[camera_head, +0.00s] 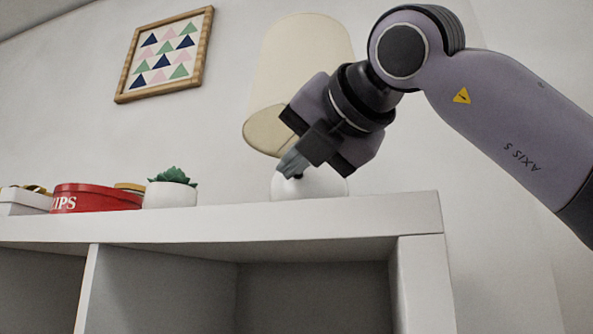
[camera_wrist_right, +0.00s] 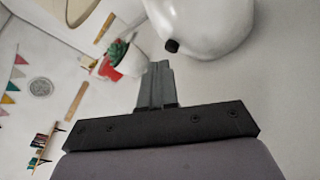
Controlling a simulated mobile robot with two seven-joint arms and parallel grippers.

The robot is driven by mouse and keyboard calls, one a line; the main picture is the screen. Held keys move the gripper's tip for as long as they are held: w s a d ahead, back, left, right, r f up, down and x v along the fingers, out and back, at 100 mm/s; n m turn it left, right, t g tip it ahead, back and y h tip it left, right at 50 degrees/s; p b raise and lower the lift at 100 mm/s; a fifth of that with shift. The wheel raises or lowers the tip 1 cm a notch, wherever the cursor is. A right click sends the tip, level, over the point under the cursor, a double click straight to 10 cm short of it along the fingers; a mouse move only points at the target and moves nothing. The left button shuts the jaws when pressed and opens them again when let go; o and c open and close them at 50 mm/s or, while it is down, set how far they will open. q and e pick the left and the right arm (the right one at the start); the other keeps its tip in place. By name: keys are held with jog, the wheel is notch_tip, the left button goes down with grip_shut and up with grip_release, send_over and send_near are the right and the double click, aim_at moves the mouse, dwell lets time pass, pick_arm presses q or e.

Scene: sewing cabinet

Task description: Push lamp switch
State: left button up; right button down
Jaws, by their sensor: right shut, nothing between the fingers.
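The lamp has a cream shade (camera_head: 303,62) and a rounded white base (camera_head: 318,184), and it stands on top of the white cabinet (camera_head: 200,221). My right gripper (camera_head: 287,166) is shut and empty, in front of the lamp, and hides part of the shade and base. In the right wrist view the lamp base (camera_wrist_right: 212,22) is at the top. A small black switch (camera_wrist_right: 172,46) sticks out of it. The shut fingertips (camera_wrist_right: 158,68) are just below the switch, apart from it in the picture. My left gripper is not in view.
A potted succulent (camera_head: 171,190) stands left of the lamp on the cabinet top. A red tin (camera_head: 95,199) and a white box (camera_head: 22,203) are further left. A framed triangle picture (camera_head: 165,54) hangs on the wall. The cabinet top right of the lamp is clear.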

jog(key=shift+w, duration=0.1)
jog(key=shift+w+d, duration=0.2)
jog(key=shift+w, duration=0.2)
dwell(0.3)
jog(key=shift+s+a, duration=0.15)
jog(key=shift+s, duration=0.35)
jog(key=shift+s+a+b, duration=0.2)
jog(key=shift+s+b, duration=0.3)
jog(key=shift+b, duration=0.1)
jog(key=s, duration=0.1)
jog(key=s+a+b, duration=0.1)
jog(key=s, duration=0.2)
jog(key=shift+s+a+b, duration=0.25)
jog(key=shift+s+b, duration=0.05)
jog(key=shift+s, duration=0.05)
